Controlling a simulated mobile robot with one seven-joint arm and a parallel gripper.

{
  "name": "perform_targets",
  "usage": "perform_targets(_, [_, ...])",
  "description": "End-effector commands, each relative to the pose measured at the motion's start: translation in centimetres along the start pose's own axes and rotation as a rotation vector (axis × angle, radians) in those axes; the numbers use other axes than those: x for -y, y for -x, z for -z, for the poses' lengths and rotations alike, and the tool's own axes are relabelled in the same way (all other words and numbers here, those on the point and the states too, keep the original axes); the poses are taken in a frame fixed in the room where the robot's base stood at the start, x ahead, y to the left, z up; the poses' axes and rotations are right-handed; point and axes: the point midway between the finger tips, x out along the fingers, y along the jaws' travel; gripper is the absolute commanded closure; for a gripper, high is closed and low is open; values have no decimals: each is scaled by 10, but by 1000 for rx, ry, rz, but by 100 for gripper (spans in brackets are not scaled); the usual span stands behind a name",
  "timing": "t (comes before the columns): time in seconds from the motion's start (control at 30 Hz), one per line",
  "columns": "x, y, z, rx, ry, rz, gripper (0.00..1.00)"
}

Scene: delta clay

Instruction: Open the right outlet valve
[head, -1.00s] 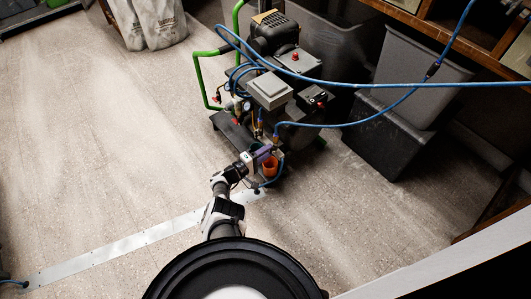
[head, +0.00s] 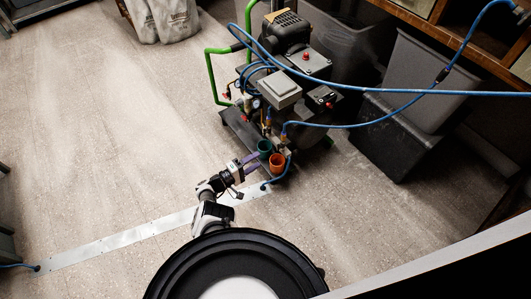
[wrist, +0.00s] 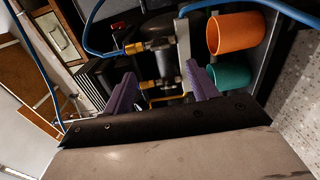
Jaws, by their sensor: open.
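The compressor (head: 285,60) stands on the floor with a green tubular handle and blue hoses. Brass hose fittings (head: 284,134) sit at its near end, and one (wrist: 133,48) shows in the wrist view beside grey metal bodies. A thin yellow part (wrist: 163,98) shows between my fingers; I cannot tell whether it is the right outlet valve's handle. My gripper (head: 251,163) is open, with purple fingers just left of the cups at the near end. In the wrist view, my gripper (wrist: 162,88) has nothing visibly clamped between its fingers, whose lower parts are hidden.
An orange cup (head: 277,164) and a green cup (head: 265,147) stand beside my fingers. Blue hoses (head: 365,122) run off to the right. Grey and black bins (head: 390,140) stand at the right.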

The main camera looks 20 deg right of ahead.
Motion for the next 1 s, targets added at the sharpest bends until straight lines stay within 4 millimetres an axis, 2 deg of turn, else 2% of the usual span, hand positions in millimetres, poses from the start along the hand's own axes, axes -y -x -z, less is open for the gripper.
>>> perform_targets(0.1, [0,23,0,-2,1,1,42])
perform_targets(0.3, [0,42,0,-1,1,1,42])
perform_targets(0.9, [0,44,0,0,0,0,42])
perform_targets(1.0, [-6,41,7,-14,-30,-14,42])
